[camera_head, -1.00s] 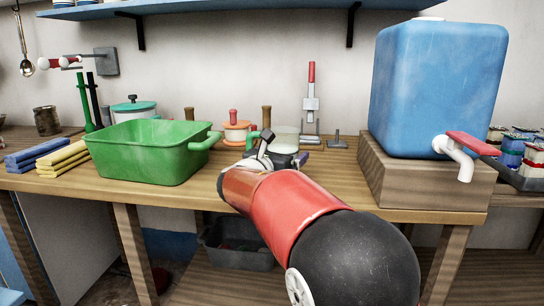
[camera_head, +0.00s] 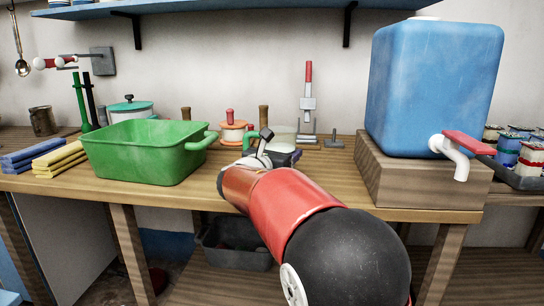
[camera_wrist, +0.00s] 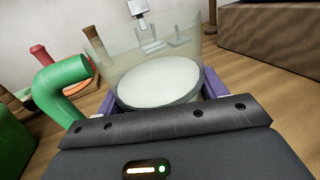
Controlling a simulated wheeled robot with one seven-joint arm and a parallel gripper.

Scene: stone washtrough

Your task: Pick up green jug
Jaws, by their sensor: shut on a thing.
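The green jug has a clear body and a thick green handle. In the head view its body (camera_head: 284,135) shows at the far end of my arm, partly hidden, with the handle on its left. In the wrist view its clear body (camera_wrist: 140,58) stands between my purple fingers, with a pale round surface inside; the green handle (camera_wrist: 60,82) is at left. My gripper (camera_wrist: 157,92) is shut on the jug's body. In the head view my gripper (camera_head: 284,155) is mostly hidden by my wrist. I cannot tell whether the jug's base touches the table.
A green tub (camera_head: 145,158) stands left of my arm on the wooden table (camera_head: 205,188). A blue water tank (camera_head: 432,85) with a tap (camera_head: 455,155) sits on a wooden block (camera_head: 425,183) at right. An orange pot (camera_head: 232,133) and a metal stand (camera_head: 308,110) are behind.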

